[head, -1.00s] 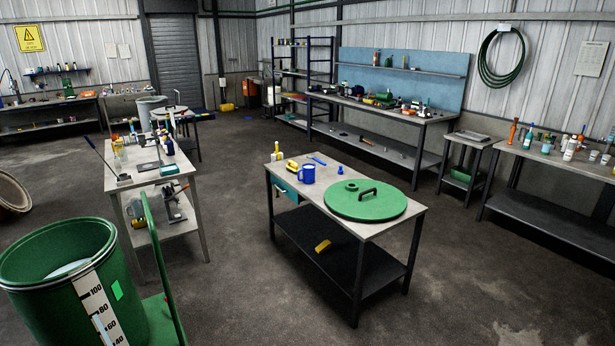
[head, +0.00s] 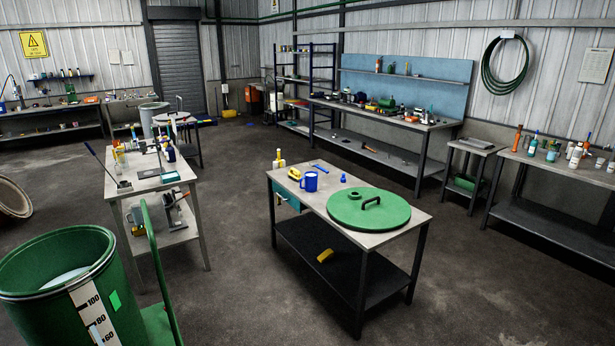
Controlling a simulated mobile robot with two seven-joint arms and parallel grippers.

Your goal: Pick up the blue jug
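The blue jug (head: 309,181) stands upright on the grey top of the middle table (head: 395,238), towards its back left part. A lighter band shows at its rim, and its handle is on the left side. It stands left of a large round green lid (head: 350,210) with a dark handle. Neither of my grippers is in the head view, and nothing touches the jug from above.
Near the jug are a yellow tool (head: 294,174), a blue wrench (head: 319,168), a small blue item (head: 343,178) and a bottle (head: 278,160). A green drum (head: 50,275) stands front left. A cluttered table (head: 160,180) is at left. Floor is open around the middle table.

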